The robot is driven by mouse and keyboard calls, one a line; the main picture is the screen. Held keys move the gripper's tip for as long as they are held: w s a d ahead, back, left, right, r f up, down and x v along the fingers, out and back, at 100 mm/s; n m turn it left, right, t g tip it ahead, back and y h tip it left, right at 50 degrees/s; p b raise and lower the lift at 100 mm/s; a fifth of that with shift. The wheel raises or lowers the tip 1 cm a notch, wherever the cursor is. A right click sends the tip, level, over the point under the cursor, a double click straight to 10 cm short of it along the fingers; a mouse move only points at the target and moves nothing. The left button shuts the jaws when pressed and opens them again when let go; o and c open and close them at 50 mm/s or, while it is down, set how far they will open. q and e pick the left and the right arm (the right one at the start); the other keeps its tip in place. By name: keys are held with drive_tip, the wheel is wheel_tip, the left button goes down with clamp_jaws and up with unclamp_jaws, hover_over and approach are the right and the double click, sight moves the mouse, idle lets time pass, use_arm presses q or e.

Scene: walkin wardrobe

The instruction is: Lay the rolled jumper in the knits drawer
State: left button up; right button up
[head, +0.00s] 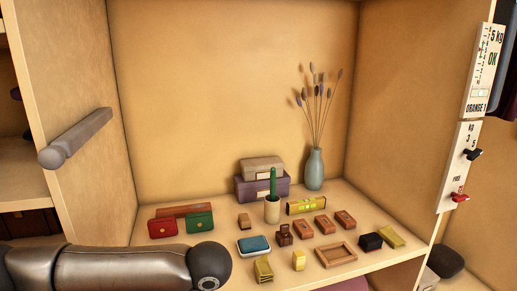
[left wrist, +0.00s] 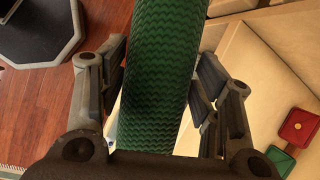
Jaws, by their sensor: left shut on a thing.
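The rolled jumper (left wrist: 165,110) is a thick dark green knitted roll in the left wrist view. It runs from the top edge down towards the wrist. My left gripper (left wrist: 160,66) is shut on it, with one finger on each side of the roll. The roll hides what lies directly behind it. In the head view the left gripper and the jumper are out of frame. My right gripper shows in neither view. I cannot make out the knits drawer for certain; pale wooden panels (left wrist: 262,62) show to the right of the roll in the left wrist view.
A pale shelf (head: 215,262) holds a red purse (head: 163,227), a green purse (head: 199,222), stacked boxes (head: 262,187), a vase (head: 314,170) and several small items. A grey rod (head: 78,137) juts from the left panel. Wooden floor (left wrist: 50,105) shows at left in the wrist view.

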use_arm(q)
drive_tip(key=s+n+g, duration=0.1)
drive_tip(key=n, duration=0.1)
drive_tip(key=s+n+g, duration=0.1)
drive_tip(key=n, duration=0.1)
drive_tip(key=s+a+n+g+h, duration=0.1)
drive_tip(key=n, duration=0.1)
drive_tip(key=shift+s+f+n, duration=0.15)
drive_tip(key=shift+n, duration=0.25)
drive_tip(key=s+n, duration=0.1)
drive_tip(key=s+n+g+h, duration=0.1)
drive_tip(key=n, duration=0.1)
drive_tip(key=shift+a+n, duration=0.3)
drive_tip(key=shift+w, duration=0.15)
